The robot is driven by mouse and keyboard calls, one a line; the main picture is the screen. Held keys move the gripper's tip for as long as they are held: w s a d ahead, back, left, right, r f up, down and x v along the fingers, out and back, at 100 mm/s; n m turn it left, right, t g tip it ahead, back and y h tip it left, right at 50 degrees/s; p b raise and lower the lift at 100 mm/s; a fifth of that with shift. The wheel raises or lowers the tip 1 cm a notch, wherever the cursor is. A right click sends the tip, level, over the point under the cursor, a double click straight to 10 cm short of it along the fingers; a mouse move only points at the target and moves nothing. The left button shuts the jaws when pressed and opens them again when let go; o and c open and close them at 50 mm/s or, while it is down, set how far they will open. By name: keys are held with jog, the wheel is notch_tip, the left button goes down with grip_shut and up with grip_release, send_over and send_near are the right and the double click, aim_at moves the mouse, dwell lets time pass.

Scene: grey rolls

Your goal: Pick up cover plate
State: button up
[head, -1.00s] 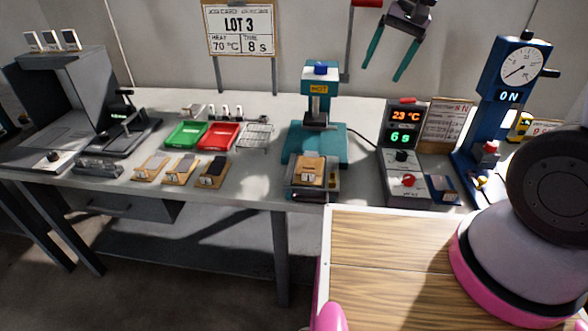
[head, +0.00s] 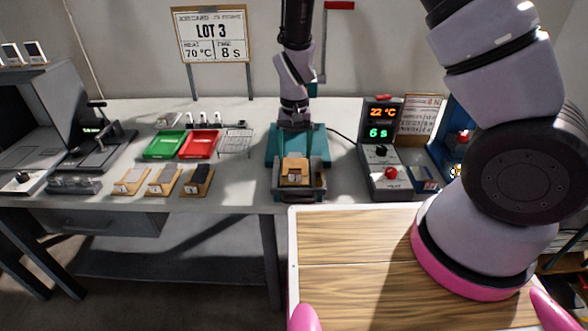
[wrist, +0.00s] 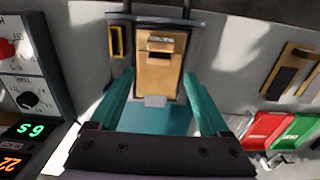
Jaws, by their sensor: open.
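My gripper (head: 297,135) hangs over the teal press, above the small tray fixture in front of it. In the wrist view its two teal fingers (wrist: 159,76) are apart with nothing gripped between them. A tan wooden block (wrist: 158,78) lies beyond and between the fingertips. It carries a small tan piece with a pale strip (wrist: 160,43) on top. The block also shows in the head view (head: 296,172), seated in the dark fixture (head: 299,193). I cannot tell for sure which piece is the cover plate.
A green tray (head: 165,144), a red tray (head: 200,145) and a wire rack (head: 236,142) stand left of the press. Three wooden holders with plates (head: 164,181) lie in front of them. A control box (head: 383,180) stands close on the right.

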aim_at(295, 163)
jog(key=shift+s+f, duration=0.1)
jog(key=shift+f, duration=2.6)
grip_shut()
